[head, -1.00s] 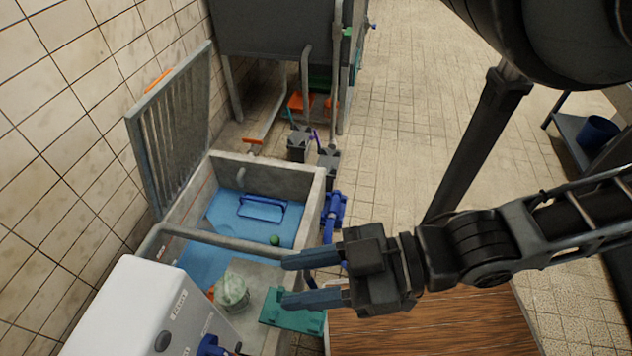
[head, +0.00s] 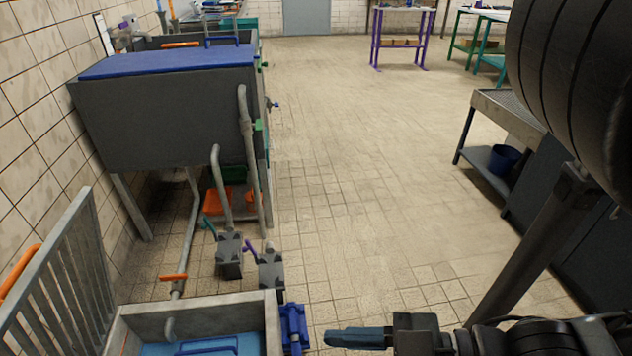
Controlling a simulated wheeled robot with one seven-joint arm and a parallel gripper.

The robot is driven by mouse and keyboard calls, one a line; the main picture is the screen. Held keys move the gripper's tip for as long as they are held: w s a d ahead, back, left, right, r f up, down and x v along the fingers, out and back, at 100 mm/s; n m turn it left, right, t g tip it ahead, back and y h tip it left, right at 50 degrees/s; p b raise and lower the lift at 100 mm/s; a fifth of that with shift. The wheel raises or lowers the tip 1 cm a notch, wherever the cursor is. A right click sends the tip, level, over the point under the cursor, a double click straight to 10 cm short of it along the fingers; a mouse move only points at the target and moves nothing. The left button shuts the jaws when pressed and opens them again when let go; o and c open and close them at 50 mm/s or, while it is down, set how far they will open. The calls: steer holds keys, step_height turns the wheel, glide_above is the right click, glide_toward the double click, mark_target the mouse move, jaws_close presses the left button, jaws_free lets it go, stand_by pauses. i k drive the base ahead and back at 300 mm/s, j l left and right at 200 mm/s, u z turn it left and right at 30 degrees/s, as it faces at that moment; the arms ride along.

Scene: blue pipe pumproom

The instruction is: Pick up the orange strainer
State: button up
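I cannot make out an orange strainer for certain. Orange pieces (head: 226,200) lie under the dark raised tank; their shape is unclear. My gripper (head: 358,340) is at the bottom edge of the head view, right of the concrete basin, pointing left. One blue-grey finger shows clearly and the other is cut off by the frame edge. The visible finger sits off the gripper's middle, as when the fingers are apart. I see nothing held.
The concrete basin (head: 200,306) with blue inside is at bottom left, beside a raised grate (head: 68,275). The dark tank (head: 165,120) has a blue lid and pipes. Two dark pedal-like blocks (head: 229,256) (head: 270,272) stand in front. The tiled floor is clear at centre.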

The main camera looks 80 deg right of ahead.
mark_target(250, 199)
steer(key=l+z, duration=0.3)
steer(key=z, duration=0.15)
steer(key=i+l+z, duration=0.1)
steer(key=l+z, duration=0.15)
steer(key=z, duration=0.2)
steer(key=i+l+z, duration=0.1)
steer(key=l+z, duration=0.15)
steer(key=z, duration=0.25)
steer(key=u, duration=1.25)
steer(key=k+l+u, duration=0.2)
steer(key=u, duration=0.2)
steer(key=k+l+u, duration=0.1)
steer(key=k+u, duration=0.25)
steer(key=i+j+z, duration=0.1)
steer(key=i+z, duration=0.15)
steer(key=i+j+z, duration=0.25)
steer(key=i+l+z, duration=0.1)
steer(key=z, duration=1.4)
